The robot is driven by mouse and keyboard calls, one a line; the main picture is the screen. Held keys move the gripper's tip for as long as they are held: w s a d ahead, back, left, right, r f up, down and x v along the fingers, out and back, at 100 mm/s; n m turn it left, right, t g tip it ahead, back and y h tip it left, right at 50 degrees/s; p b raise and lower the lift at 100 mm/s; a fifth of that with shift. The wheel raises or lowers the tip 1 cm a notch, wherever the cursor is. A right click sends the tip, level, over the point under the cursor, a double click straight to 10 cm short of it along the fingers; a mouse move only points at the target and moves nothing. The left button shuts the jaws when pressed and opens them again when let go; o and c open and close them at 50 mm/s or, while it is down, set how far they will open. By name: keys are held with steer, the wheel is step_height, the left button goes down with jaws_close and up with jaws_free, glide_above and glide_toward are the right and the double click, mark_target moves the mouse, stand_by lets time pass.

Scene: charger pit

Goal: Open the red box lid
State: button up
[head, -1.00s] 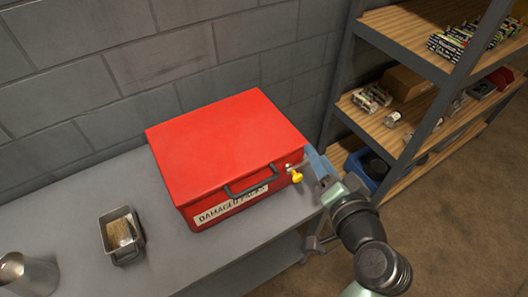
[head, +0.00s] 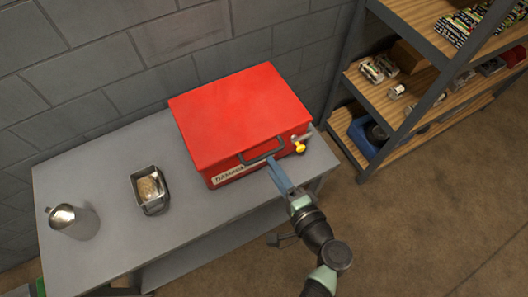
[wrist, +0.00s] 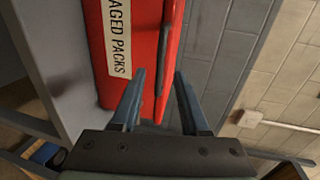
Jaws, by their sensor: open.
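The red box (head: 237,115) stands on the grey table against the wall, and its lid (head: 240,108) is closed. A dark handle (head: 262,153) sits on the lid's front edge. A yellow-knobbed latch or key (head: 299,147) is at the front right corner. My gripper (head: 274,163) is at the front of the box by the handle, its blue fingers apart. In the wrist view the open fingers (wrist: 156,100) straddle the lid's edge region, with the red box (wrist: 115,90) and its "...AGED PACKS" label (wrist: 118,35) beyond. Whether the fingers touch the handle cannot be told.
A metal tray with brownish contents (head: 150,190) and a metal jug (head: 73,220) stand on the table (head: 110,165), left of the box. A shelf unit (head: 400,115) with boxes and a blue bin (head: 364,138) stands to the right. Floor in front is free.

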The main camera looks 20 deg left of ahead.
mark_target(264, 156)
steer(key=x, duration=0.5)
steer(key=shift+w+a, duration=0.25)
steer(key=shift+a, duration=0.05)
steer(key=shift+s+f, duration=0.1)
jaws_close()
steer(key=shift+f, duration=0.1)
